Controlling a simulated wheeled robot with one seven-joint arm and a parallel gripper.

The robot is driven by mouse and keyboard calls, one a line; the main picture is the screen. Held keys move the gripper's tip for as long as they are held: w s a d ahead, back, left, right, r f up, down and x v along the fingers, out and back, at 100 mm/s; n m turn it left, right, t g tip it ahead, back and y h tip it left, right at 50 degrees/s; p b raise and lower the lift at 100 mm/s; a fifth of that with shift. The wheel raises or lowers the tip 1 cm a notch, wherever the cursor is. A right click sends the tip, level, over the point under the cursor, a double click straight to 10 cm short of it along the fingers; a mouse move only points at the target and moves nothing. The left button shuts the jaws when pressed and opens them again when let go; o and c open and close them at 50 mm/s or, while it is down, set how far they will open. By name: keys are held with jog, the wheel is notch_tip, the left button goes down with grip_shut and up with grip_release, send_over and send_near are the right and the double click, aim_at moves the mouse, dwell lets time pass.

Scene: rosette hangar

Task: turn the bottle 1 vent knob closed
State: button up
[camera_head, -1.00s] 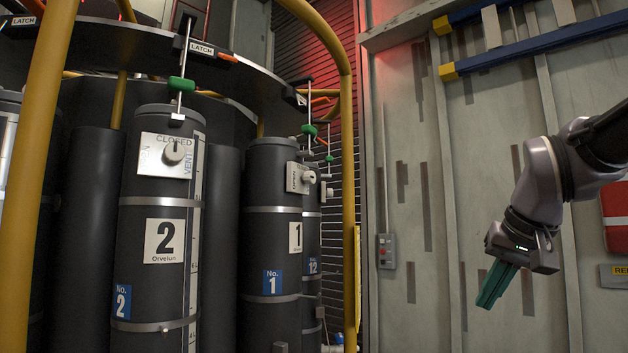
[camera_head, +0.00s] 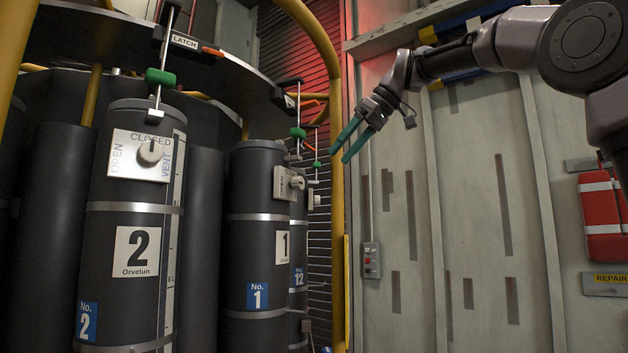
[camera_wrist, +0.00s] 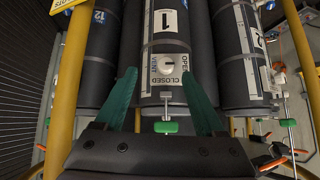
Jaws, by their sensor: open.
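Bottle 1 (camera_head: 257,215) is a dark cylinder with a white "1" label and a blue "No. 1" tag, right of bottle 2 (camera_head: 128,220). Its pale vent knob (camera_head: 297,183) sits on a white plate near the top, seen nearly edge-on. In the wrist view the picture is upside down; the vent knob (camera_wrist: 165,64) is on a plate marked OPEN, VENT and CLOSED, between and beyond the fingertips. My gripper (camera_head: 348,145) is open and empty, to the right of bottle 1 and apart from it. Its green fingers also show in the wrist view (camera_wrist: 160,95).
A yellow rail (camera_head: 334,90) curves between bottle 1 and my gripper. A green-collared latch rod (camera_head: 298,132) hangs above bottle 1.

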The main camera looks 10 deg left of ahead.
aim_at(302, 179)
jog(key=shift+n, duration=0.8)
jog(key=a+f, duration=0.2)
jog(key=a, duration=0.1)
jog(key=w+a+f, duration=0.1)
jog(key=a+f, duration=0.1)
jog(key=a, duration=0.1)
jog(key=w+a+f, duration=0.1)
jog(key=a+f, duration=0.1)
jog(key=a, duration=0.2)
jog(key=shift+w, duration=0.1)
grip_shut()
